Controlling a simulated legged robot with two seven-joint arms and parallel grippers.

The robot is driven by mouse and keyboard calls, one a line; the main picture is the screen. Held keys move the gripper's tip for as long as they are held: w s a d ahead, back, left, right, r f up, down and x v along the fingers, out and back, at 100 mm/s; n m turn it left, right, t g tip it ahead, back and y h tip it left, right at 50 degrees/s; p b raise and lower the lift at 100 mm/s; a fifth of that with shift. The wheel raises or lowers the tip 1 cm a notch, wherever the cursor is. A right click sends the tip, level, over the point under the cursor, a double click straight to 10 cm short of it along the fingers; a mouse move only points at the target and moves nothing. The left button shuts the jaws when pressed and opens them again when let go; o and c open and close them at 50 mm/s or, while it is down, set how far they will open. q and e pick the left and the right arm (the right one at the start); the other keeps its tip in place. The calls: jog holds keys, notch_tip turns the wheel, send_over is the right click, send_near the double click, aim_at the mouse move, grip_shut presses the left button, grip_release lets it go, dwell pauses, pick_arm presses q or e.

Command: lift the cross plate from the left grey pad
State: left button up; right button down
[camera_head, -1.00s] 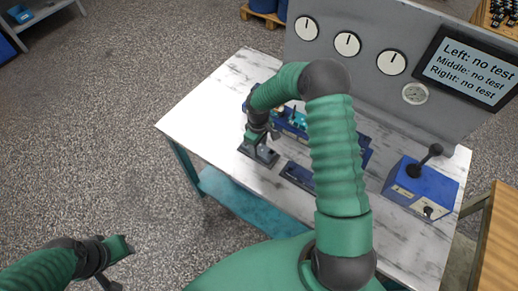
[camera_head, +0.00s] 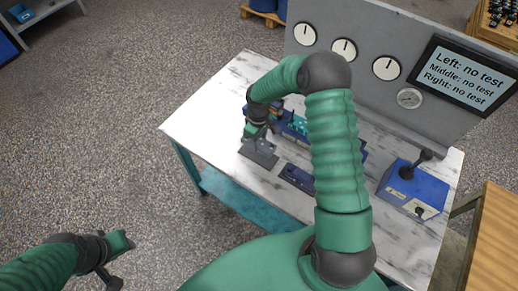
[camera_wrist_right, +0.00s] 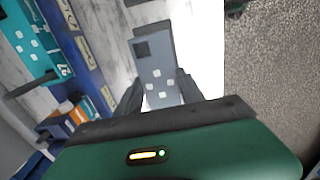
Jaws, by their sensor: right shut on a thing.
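My right gripper (camera_head: 254,133) is over the left grey pad (camera_head: 258,154) near the table's left front. In the right wrist view its two dark fingers (camera_wrist_right: 160,92) are shut on a blue-grey plate, which I take to be the cross plate (camera_wrist_right: 158,68). The plate has several small white spots and a dark square at its far end. In the head view the gripper and arm hide the plate, and its gap above the pad is hard to judge. My left gripper (camera_head: 118,262) is at the lower left, away from the table; its finger gap is unclear.
A blue valve assembly with teal blocks (camera_wrist_right: 28,38) lies beside the right gripper. A second dark pad (camera_head: 298,177) lies right of the grey one. A blue lever box (camera_head: 412,188) stands at right. The gauge panel (camera_head: 365,95) closes the back; the table's left end is clear.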

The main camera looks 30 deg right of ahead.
jog(key=shift+r+p, duration=2.55)
jog(key=shift+r, duration=0.8)
